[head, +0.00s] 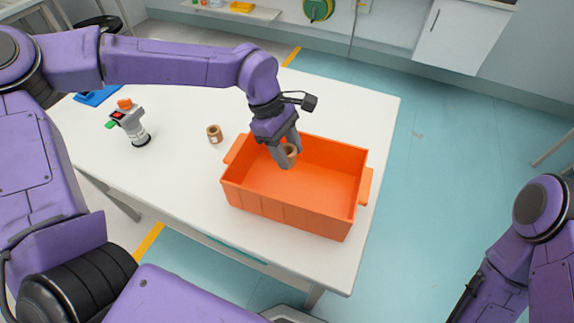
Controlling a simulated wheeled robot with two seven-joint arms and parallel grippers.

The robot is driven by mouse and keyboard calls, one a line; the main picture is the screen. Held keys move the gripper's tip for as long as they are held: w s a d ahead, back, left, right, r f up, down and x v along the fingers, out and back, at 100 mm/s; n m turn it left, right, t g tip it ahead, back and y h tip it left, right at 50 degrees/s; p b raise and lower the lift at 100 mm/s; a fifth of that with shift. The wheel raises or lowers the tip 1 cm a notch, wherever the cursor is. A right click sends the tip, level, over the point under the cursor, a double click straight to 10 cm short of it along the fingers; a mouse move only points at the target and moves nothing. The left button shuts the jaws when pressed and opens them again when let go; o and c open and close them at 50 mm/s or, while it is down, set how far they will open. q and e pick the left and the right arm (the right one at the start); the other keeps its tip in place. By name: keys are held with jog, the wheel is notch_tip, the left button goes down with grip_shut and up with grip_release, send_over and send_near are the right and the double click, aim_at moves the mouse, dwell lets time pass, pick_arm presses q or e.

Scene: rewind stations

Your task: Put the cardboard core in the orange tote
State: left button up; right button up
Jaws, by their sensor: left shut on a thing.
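My left gripper (286,157) is shut on a brown cardboard core (291,151). It holds the core over the left part of the orange tote (290,207), around the height of the rim. I cannot tell whether the core touches anything inside. The tote stands on the white table and its visible floor is bare. A second small brown roll or core (214,134) stands on the table left of the tote. My right arm shows at the right edge, but its gripper is not in view.
A grey and white device (131,124) with orange and green parts stands on the left of the white table (180,171). A blue item (96,97) lies at the table's far left. Blue floor is clear to the right. A white cabinet (463,36) stands at the back.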

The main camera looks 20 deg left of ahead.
pick_arm(q)
jog(key=d+n, duration=0.1)
jog(key=d+f+n+t+b, duration=0.1)
jog(key=n, duration=0.1)
send_near(303, 191)
jog(key=shift+n+t, duration=0.3)
jog(key=shift+n, duration=0.1)
jog(key=x, duration=0.5)
jog(key=shift+s+d, duration=0.15)
jog(key=shift+s, duration=0.1)
jog(key=o, duration=1)
jog(key=shift+f, duration=0.15)
jog(key=v, duration=1.2)
jog(key=shift+r, duration=0.25)
